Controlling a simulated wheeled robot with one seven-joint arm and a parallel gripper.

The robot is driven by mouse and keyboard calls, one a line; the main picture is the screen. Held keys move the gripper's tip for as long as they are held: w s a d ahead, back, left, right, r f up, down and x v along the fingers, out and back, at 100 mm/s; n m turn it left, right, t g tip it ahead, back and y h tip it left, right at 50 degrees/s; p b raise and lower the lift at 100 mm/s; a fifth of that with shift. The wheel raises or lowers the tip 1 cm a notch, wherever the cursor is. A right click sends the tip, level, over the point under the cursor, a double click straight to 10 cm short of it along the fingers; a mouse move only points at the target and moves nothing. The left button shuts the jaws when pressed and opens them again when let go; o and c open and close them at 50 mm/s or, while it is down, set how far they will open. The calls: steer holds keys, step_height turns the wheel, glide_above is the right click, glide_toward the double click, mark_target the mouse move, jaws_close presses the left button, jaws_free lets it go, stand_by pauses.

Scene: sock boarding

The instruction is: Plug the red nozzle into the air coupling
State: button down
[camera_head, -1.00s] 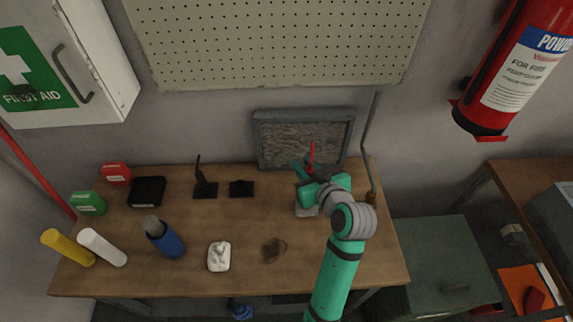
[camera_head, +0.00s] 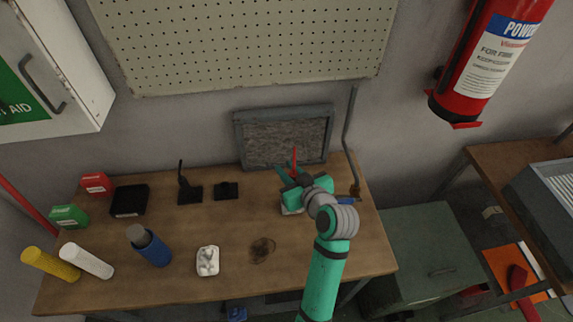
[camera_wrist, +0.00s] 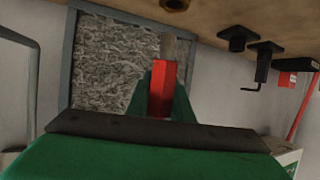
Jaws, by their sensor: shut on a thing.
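The red nozzle (camera_head: 294,159) is held in my gripper (camera_head: 291,180), above the back right of the workbench. It points up in the head view, in front of the grey-framed panel. In the wrist view, the red nozzle (camera_wrist: 162,88) sits between the green fingers, with a grey tip beyond its red body. My gripper is shut on it. The pipe on the wall at right ends low in a brass-coloured fitting (camera_head: 355,188), which looks like the air coupling. A blue part shows beside it. The nozzle is apart from this fitting, to its left.
The grey-framed panel (camera_head: 284,137) leans at the back of the workbench (camera_head: 200,285). Black holders (camera_head: 189,190), a blue bottle (camera_head: 150,247) and a white item (camera_head: 207,261) stand to the left. A green cabinet (camera_head: 432,252) is at right.

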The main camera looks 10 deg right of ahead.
steer(key=shift+f, duration=2.45)
steer(key=shift+a+f, duration=0.1)
steer(key=shift+f, duration=0.45)
steer(key=c, duration=1.5)
jaws_free()
steer(key=v, duration=1)
steer(key=shift+s+r, duration=0.15)
steer(key=shift+s, duration=0.15)
